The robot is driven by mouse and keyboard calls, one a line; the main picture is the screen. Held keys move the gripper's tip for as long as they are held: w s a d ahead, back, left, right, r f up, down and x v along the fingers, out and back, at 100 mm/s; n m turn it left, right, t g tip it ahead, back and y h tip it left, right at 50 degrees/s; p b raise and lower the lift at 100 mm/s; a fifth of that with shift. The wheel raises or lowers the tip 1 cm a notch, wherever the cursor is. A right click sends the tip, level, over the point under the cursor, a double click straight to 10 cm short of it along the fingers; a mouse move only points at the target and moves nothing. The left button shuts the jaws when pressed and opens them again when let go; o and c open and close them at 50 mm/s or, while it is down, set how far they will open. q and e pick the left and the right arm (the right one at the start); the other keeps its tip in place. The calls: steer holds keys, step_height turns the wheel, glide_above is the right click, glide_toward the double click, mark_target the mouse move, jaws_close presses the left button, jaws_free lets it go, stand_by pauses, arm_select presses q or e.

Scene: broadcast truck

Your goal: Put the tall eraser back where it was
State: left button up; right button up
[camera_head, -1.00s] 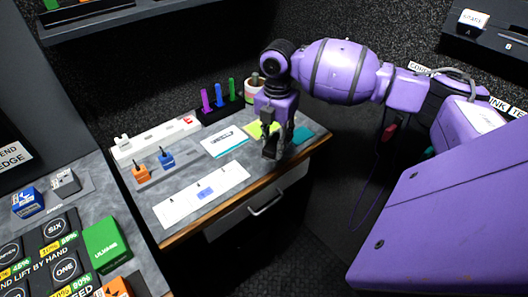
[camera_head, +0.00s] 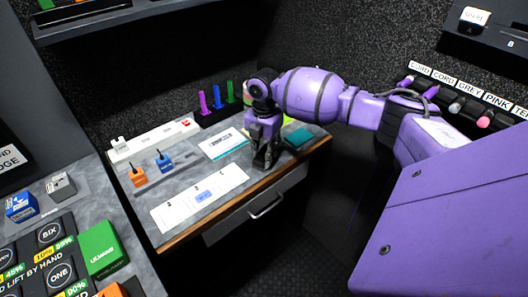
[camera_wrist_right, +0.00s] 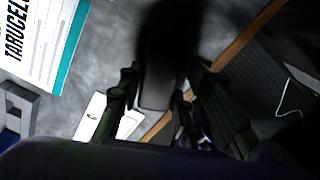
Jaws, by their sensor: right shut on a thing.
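My right gripper (camera_head: 262,160) is low over the front part of the grey desk, near its wooden front edge. In the right wrist view its fingers (camera_wrist_right: 160,95) are shut on a dark, tall block with a grey face (camera_wrist_right: 160,85), which seems to be the eraser; its upper part is blurred and very dark. In the head view the block is hard to tell from the dark fingers. I cannot tell whether it touches the desk. A white card with several marked spots (camera_head: 199,197) lies to the gripper's left. My left gripper is not in view.
On the desk (camera_head: 185,179) are a lettered white pad (camera_head: 222,144), a teal pad (camera_head: 298,138), a rack of coloured sticks (camera_head: 217,105), a white strip (camera_head: 155,140), and orange (camera_head: 138,179) and blue (camera_head: 164,164) blocks. A drawer handle (camera_head: 266,206) sticks out below.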

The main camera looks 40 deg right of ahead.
mark_target(264, 153)
steer(key=shift+f, duration=0.2)
steer(key=o, duration=1.1)
steer(key=shift+r, duration=0.15)
step_height(264, 153, up, 12)
